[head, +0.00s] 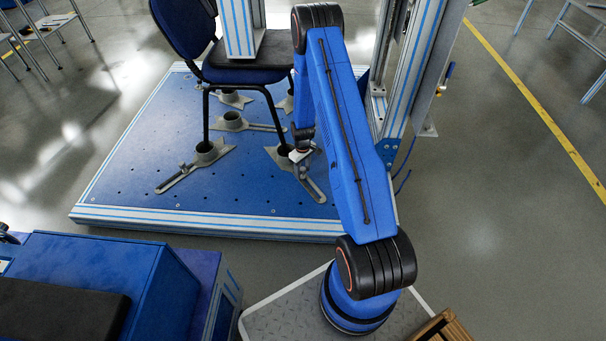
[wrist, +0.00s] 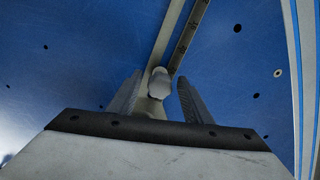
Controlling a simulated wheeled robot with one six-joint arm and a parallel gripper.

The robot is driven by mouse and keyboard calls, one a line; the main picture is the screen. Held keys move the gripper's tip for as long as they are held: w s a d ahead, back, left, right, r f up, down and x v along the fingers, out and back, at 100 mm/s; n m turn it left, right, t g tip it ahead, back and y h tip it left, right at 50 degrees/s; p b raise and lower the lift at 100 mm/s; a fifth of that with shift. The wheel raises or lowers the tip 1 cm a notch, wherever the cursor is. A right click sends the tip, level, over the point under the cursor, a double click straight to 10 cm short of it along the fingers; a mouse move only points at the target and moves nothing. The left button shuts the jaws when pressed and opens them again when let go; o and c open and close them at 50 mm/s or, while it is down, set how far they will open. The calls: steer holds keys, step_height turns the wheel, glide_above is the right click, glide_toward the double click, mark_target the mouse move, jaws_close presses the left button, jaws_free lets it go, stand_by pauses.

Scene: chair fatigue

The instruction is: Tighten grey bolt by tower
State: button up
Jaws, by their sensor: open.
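The grey bolt (wrist: 159,84) shows in the middle of the wrist view, a rounded head on a slotted grey clamp bar (wrist: 189,36). My gripper (wrist: 160,77) is open, with one finger on each side of the bolt head and a visible gap on both sides. I cannot tell how deep the bolt sits between the fingers. In the head view my gripper (head: 304,153) is low over the clamp (head: 313,187) at the chair's front right leg, beside the tower (head: 390,65). The bolt itself is hidden there by my gripper and arm.
The blue chair (head: 187,28) stands on a perforated blue platform (head: 130,165), its legs in grey cup clamps. Another clamp (head: 205,155) is at the front left leg. A press column (head: 238,30) stands over the seat. A blue cabinet (head: 95,270) is at lower left.

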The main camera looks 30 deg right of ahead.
steer(key=shift+n, duration=2)
steer(key=c, duration=1.1)
steer(key=shift+o, duration=0.2)
steer(key=shift+m, duration=2)
steer(key=o, duration=1.1)
steer(key=shift+c, duration=0.2)
